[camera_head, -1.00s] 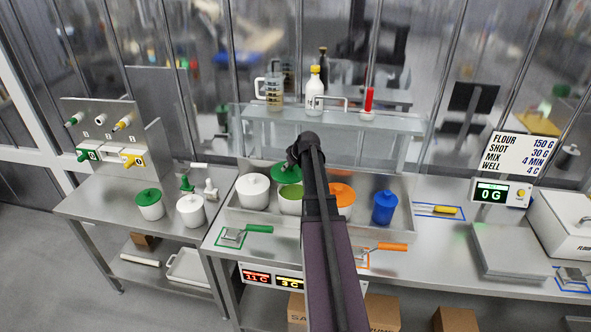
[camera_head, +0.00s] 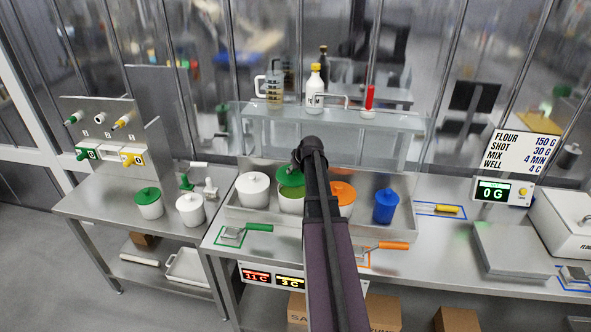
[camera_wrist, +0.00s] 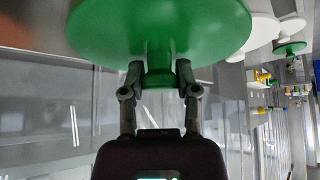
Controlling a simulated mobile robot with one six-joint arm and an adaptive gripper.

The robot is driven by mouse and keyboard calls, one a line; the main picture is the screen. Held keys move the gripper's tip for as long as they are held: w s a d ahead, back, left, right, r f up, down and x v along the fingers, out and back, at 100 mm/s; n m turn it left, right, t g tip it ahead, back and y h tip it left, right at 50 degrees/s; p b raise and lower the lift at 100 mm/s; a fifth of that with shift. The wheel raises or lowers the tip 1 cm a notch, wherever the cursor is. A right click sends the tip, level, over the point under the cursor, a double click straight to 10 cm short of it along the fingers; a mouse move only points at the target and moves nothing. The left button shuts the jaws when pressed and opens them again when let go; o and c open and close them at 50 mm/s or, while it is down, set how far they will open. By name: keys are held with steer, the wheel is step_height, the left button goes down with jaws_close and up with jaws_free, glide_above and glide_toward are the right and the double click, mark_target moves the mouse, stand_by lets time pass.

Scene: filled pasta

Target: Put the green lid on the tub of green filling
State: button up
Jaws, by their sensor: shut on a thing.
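The green lid (camera_head: 288,175) is over the tub of green filling (camera_head: 291,197) in the metal tray. In the wrist view the lid (camera_wrist: 160,25) fills the top, with my gripper (camera_wrist: 159,77) shut on its green knob. In the head view my gripper is mostly hidden behind my own arm. The lid covers the back of the tub's mouth and some green filling shows below its front edge. I cannot tell whether the lid touches the rim.
In the tray (camera_head: 240,213), a white-lidded tub (camera_head: 253,190) stands left, an orange-lidded tub (camera_head: 343,195) right, and a blue tub (camera_head: 384,207) further right. A green-handled scoop (camera_head: 245,231) lies in front. A glass shelf (camera_head: 330,121) with bottles stands behind.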

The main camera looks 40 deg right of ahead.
steer(key=shift+f+b, duration=2.7)
steer(key=shift+f, duration=0.15)
steer(key=shift+s+f, duration=0.1)
steer(key=shift+f, duration=0.1)
stand_by(0.6)
steer(key=o, duration=1.1)
steer(key=shift+o, duration=1.3)
steer(key=shift+r, duration=0.15)
